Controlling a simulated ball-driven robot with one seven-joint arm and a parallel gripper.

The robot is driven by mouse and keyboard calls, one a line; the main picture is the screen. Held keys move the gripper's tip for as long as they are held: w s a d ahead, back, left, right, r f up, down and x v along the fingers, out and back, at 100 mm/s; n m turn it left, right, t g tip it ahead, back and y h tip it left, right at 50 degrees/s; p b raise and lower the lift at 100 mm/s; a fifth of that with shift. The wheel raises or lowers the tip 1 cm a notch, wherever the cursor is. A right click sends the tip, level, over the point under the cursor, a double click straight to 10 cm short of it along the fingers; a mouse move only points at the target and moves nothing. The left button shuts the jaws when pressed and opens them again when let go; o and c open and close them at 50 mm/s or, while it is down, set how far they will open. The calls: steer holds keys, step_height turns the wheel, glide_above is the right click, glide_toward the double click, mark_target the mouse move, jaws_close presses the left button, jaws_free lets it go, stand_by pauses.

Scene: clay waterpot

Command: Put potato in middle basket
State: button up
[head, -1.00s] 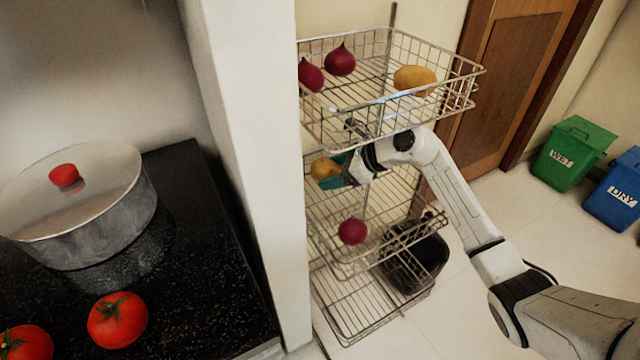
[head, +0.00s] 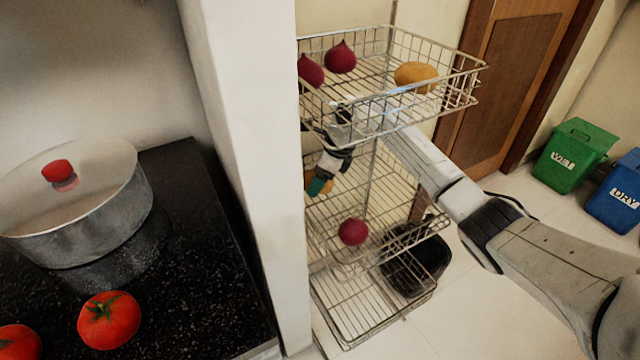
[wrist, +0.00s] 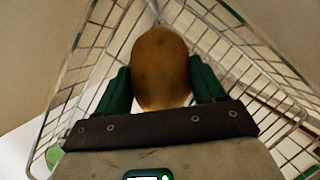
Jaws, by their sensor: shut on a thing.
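A yellow-brown potato (wrist: 160,65) is held between the green fingers of my gripper (wrist: 160,88) in the wrist view. In the head view my gripper (head: 315,185) points down at the left end of the middle basket (head: 345,207). The held potato shows there only as a sliver (head: 308,181) behind the fingers and beside the white pillar. It is level with the basket's upper left part. I cannot tell whether it touches the wire floor. A dark red onion (head: 353,231) lies in the middle basket's front part.
The top basket (head: 400,112), right above my wrist, holds two red onions (head: 340,58) and another potato (head: 415,75). A bottom basket (head: 365,310) is below. The white pillar (head: 250,150) stands close on the left. A black bin (head: 428,262) stands behind the rack.

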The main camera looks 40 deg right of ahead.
steer(key=shift+s+f, duration=0.1)
steer(key=shift+f, duration=0.7)
steer(key=shift+f, duration=0.1)
steer(key=o, duration=1.1)
steer(key=shift+o, duration=0.2)
steer(key=shift+s+d+r+p, duration=0.2)
steer(key=shift+s+r, duration=0.05)
steer(key=shift+r, duration=0.15)
steer(key=shift+s+d+r+p, duration=0.15)
steer(key=shift+s+r+p, duration=0.1)
steer(key=shift+r, duration=0.1)
steer(key=p, duration=0.1)
glide_above(359, 202)
steer(key=s, duration=0.2)
steer(key=shift+d+f, duration=0.1)
steer(key=shift+d, duration=0.35)
steer(key=shift+w, duration=0.1)
